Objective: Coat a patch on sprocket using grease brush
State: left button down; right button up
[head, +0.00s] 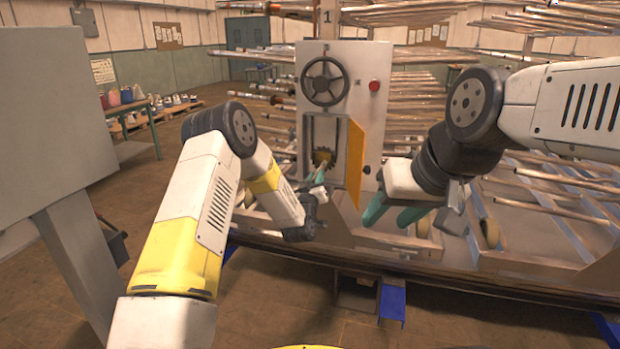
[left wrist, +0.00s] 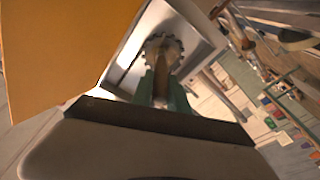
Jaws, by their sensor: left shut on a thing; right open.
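The dark toothed sprocket (head: 322,155) sits inside the recess of the upright machine panel; it also shows in the left wrist view (left wrist: 163,42). My left gripper (head: 317,180) is in front of the recess, just below the sprocket. Its teal fingers are shut on the grease brush (left wrist: 160,80), a brownish shaft pointing at the sprocket. In the left wrist view the brush's far end overlaps the sprocket; I cannot tell whether they touch. My right gripper (head: 388,216) is open and empty, right of and below the orange door.
The orange door (head: 355,160) stands open, projecting from the panel (head: 340,60) right of the recess, close to my left gripper. A handwheel (head: 325,81) and a red button (head: 374,86) are above. Racks of metal tubes (head: 425,100) stand behind and right.

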pick_arm(q)
jog(key=shift+w+a, duration=0.85)
jog(key=shift+a, duration=1.4)
jog(key=s+d+r, duration=0.1)
jog(key=s+d, duration=0.1)
jog(key=d, duration=0.5)
jog(key=shift+r, duration=0.35)
jog(key=shift+s, duration=0.2)
jog(key=shift+a+r+v, duration=0.1)
jog(key=shift+r+v, duration=0.05)
jog(key=shift+v, duration=0.85)
jog(key=shift+a+r+v, duration=0.1)
jog(key=shift+a+v, duration=0.05)
jog(key=shift+v, duration=0.8)
jog(key=shift+a+r+v, duration=0.1)
jog(key=shift+r+v, duration=0.05)
jog(key=shift+v, duration=0.85)
